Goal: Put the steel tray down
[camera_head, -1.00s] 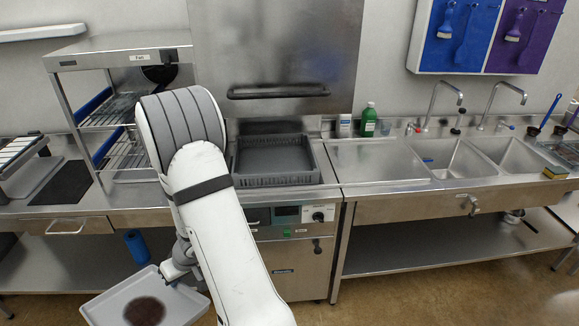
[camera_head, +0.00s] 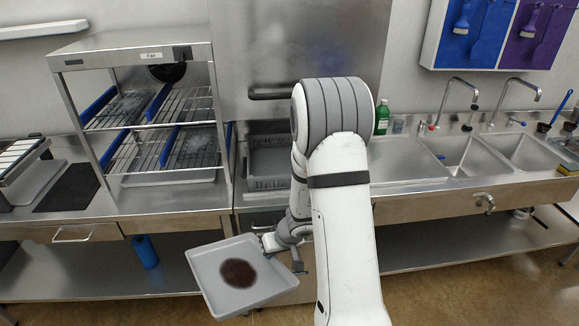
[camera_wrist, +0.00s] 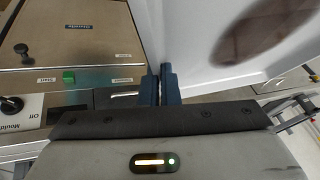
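The steel tray (camera_head: 207,266) is a light grey, shallow square tray with a dark brown round patch (camera_head: 238,273) on its inner face. It hangs in the air in front of the counter in the head view, slightly tilted. My gripper (camera_head: 266,246) is at its right far edge. In the wrist view, the dark blue fingers of my gripper (camera_wrist: 160,84) are close together at the edge of the tray (camera_wrist: 190,40), which fills the upper right. The gripper looks shut on that edge.
A steel rack (camera_head: 140,48) with wire shelves stands on the left counter. A dishwasher with a grey basket (camera_head: 268,183) is in the middle, partly behind my arm. Sinks (camera_head: 465,155) are at right. A bare counter strip (camera_head: 150,205) lies before the rack; a blue bottle (camera_head: 146,252) stands below.

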